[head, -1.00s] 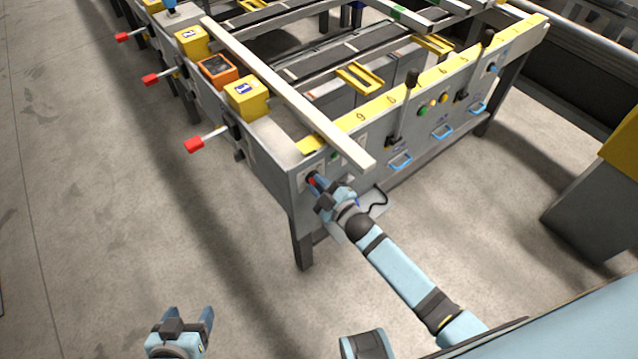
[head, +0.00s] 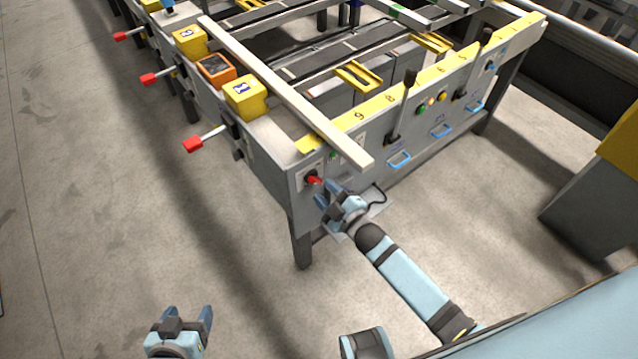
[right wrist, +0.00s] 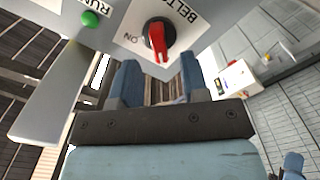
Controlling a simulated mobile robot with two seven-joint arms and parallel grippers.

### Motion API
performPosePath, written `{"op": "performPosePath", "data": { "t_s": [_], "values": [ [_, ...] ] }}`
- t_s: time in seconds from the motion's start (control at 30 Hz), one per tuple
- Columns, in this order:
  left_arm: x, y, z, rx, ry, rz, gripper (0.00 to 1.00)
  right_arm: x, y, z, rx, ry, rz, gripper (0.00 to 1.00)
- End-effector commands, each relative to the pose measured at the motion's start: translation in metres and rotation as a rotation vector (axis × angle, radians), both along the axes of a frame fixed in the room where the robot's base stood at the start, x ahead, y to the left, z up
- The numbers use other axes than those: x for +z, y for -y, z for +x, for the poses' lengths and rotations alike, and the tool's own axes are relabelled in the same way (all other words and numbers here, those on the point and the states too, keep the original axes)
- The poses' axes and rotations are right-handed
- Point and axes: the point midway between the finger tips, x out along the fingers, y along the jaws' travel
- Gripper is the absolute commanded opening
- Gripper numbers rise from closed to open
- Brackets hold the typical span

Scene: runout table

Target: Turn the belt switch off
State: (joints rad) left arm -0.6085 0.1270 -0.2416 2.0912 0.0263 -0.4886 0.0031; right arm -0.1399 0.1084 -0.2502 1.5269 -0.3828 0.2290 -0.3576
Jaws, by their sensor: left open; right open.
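The belt switch (head: 313,180) is a red handle on a dark round base, on the end panel of the grey table near its front corner. My left gripper (head: 192,312) is open and empty over the floor.
A green button (right wrist: 90,19) by a "RUN" label is beside the switch. A long pale bar (head: 290,95) lies across the table and overhangs the end panel. Red-tipped levers (head: 195,144) stick out at left. Bare floor (head: 110,230) is free at left.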

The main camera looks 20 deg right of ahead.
Motion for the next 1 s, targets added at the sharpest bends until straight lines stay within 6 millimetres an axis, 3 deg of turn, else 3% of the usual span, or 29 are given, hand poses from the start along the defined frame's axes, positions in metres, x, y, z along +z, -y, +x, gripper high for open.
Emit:
{"op": "performPosePath", "data": {
  "t_s": [0.2, 0.4, 0.6, 1.0],
  "values": [
    [-0.002, 0.0, -0.001, 0.001, -0.009, 0.0, 0.68, 0.0, 0.018, -0.051, -0.001, -0.003, -0.001, 0.41],
    [-0.001, 0.0, -0.001, 0.004, -0.01, -0.002, 0.68, 0.0, 0.03, -0.082, 0.0, -0.003, 0.0, 0.41],
    [0.0, 0.001, -0.001, 0.005, -0.009, -0.005, 0.68, 0.0, 0.034, -0.094, -0.001, -0.001, 0.0, 0.41],
    [0.002, 0.001, 0.0, 0.006, -0.006, -0.006, 0.68, 0.0, 0.034, -0.094, -0.001, -0.001, 0.0, 0.41]
  ]
}}
